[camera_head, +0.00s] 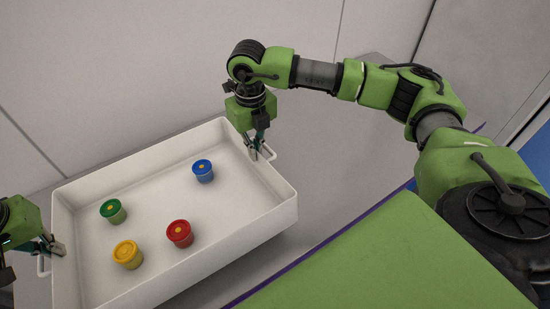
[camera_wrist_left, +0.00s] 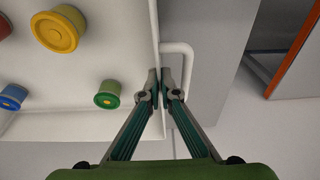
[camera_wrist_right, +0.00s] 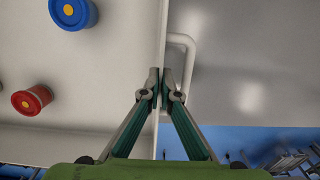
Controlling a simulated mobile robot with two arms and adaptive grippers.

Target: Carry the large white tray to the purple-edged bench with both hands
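The large white tray (camera_head: 278,222) holds a blue tub (camera_head: 202,171), a green tub (camera_head: 113,211), a red tub (camera_head: 180,233) and a yellow tub (camera_head: 127,254), all upright. It is over a grey bench top (camera_head: 335,190) with a purple edge (camera_head: 272,275); I cannot tell whether it touches. My left gripper (camera_wrist_left: 160,85) is shut on the tray's wall beside the handle (camera_wrist_left: 180,47) at the left end. My right gripper (camera_wrist_right: 161,88) is shut on the opposite wall beside the other handle (camera_wrist_right: 185,40). The tray's underside is hidden.
A pale wall (camera_head: 130,70) stands close behind the tray. Bare bench top lies to the tray's right, under my right arm. An orange-edged surface (camera_wrist_left: 290,50) shows at the right of the left wrist view. Blue floor (camera_head: 538,155) shows at the far right.

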